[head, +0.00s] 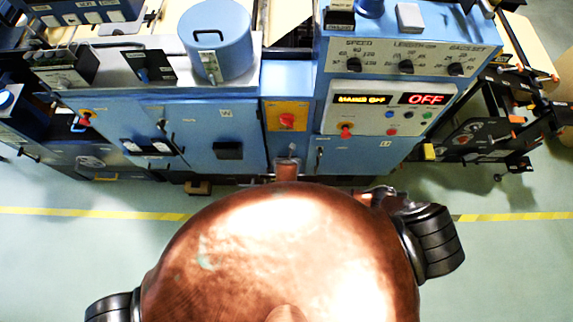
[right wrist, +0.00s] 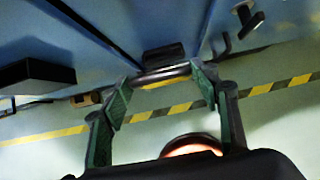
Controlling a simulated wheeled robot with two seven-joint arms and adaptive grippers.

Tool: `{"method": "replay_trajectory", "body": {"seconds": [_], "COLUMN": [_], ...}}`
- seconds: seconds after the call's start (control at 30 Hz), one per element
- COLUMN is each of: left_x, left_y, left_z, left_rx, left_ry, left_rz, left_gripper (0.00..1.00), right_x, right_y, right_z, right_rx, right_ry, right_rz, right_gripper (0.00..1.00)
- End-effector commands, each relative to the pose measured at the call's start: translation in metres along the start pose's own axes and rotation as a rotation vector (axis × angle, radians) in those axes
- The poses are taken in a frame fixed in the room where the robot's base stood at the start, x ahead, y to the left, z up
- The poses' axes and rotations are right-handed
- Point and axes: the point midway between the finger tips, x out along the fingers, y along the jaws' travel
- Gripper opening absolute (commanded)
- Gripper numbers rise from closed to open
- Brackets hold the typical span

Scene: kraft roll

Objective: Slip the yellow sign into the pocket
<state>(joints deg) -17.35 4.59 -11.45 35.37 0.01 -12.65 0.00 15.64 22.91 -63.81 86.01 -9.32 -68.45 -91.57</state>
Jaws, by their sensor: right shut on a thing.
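My right gripper (right wrist: 165,94) has its two green-padded fingers set well apart, shut on a thin thing seen nearly edge-on. This is the yellow sign (right wrist: 156,84); a dark rounded edge and a narrow strip of yellow show between the fingertips. Its face is hidden. Just beyond it, a black pocket (right wrist: 164,55) is on the blue cabinet front; I cannot tell whether sign and pocket touch. In the head view the pocket (head: 228,150) is on the middle cabinet door. My left gripper is not in view.
The blue machine (head: 385,150) spans the scene, with knobs and an OFF display. A red switch on a yellow plate (head: 287,121) is right of the pocket. A small yellow block (head: 429,152) is at the machine's right. Yellow-striped tape (head: 95,213) crosses the open floor.

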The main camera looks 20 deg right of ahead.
Motion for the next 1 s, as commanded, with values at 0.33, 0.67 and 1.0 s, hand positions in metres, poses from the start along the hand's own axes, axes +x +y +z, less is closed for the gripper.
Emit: {"method": "replay_trajectory", "body": {"seconds": [0.33, 0.67, 1.0], "left_x": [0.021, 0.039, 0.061], "left_y": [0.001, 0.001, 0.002], "left_z": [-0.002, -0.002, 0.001], "left_rx": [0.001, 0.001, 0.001], "left_ry": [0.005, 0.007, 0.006], "left_rz": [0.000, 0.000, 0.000], "left_gripper": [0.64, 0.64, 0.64], "right_x": [0.018, 0.034, 0.051], "right_y": [0.000, 0.000, 0.000], "right_z": [0.021, 0.041, 0.055], "right_rx": [0.001, 0.002, 0.001], "right_ry": [-0.002, -0.002, 0.000], "right_rz": [0.000, 0.000, 0.000], "right_gripper": [0.09, 0.09, 0.09]}}
